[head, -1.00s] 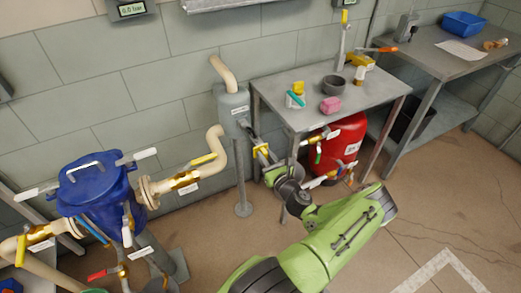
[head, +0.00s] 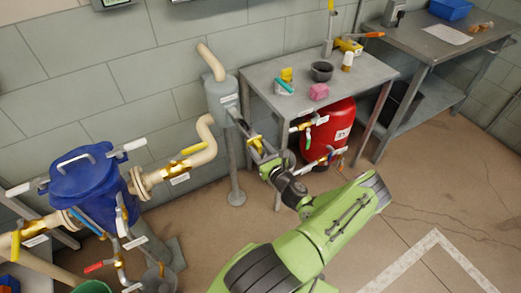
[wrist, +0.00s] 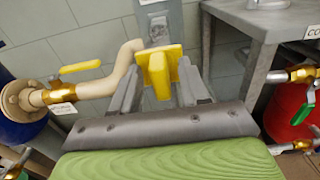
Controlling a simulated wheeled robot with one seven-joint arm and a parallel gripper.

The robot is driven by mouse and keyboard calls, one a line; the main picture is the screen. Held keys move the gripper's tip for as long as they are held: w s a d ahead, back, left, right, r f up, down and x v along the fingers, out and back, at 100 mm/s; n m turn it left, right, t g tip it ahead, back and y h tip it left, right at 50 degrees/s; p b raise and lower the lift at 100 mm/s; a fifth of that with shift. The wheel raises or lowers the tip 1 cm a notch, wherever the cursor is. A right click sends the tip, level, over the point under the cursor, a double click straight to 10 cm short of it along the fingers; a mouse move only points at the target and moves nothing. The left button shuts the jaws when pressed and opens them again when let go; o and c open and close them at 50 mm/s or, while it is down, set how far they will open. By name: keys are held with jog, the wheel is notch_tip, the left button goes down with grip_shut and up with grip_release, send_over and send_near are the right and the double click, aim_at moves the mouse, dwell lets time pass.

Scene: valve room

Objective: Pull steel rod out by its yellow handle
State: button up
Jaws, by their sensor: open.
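The yellow handle (wrist: 158,70) is a flat plate with a block grip, in the middle of the wrist view. In the head view the handle (head: 256,142) is small and partly covered by my gripper. My gripper (wrist: 160,82) is open, with one finger on each side of the handle's grip. I cannot tell whether the fingers touch it. The steel rod (head: 241,123) shows as a short dark length between the grey housing (head: 221,94) and the handle. In the wrist view the handle hides most of the rod.
A steel table (head: 290,103) with small items stands right of the housing, its leg close to my arm. A red tank (head: 330,130) sits beneath it. A cream pipe (head: 205,135) with a yellow-levered valve and a blue vessel (head: 88,185) are left. Open floor lies at right.

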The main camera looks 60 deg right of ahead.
jog(key=p+v, duration=0.1)
jog(key=v, duration=1.4)
jog(key=shift+s+a+p, duration=0.15)
jog(key=shift+s+p, duration=0.15)
jog(key=shift+p, duration=0.1)
jog(key=shift+f, duration=0.1)
jog(key=w+a+r+n+g+y+p, duration=0.1)
jog(key=w+a+r+n+g+y, duration=0.65)
jog(key=n, duration=0.55)
jog(key=w+a+r+n+g+y+p, duration=0.1)
jog(key=w+a+r+n+g+y, duration=0.1)
jog(key=w+a+r+n+y, duration=0.7)
jog(key=s+a+r+n+h+p, duration=0.1)
jog(key=s+a+r+n+h, duration=0.2)
jog(key=n, duration=0.7)
jog(key=s+a+r+n+h+p, duration=0.1)
jog(key=s+a+r+n+h, duration=0.3)
jog(key=s+a+r+n, duration=0.3)
jog(key=a+r+n, duration=0.3)
jog(key=a+r, duration=0.2)
jog(key=r, duration=0.1)
jog(key=shift+a+p, duration=0.25)
jog(key=shift+p, duration=0.1)
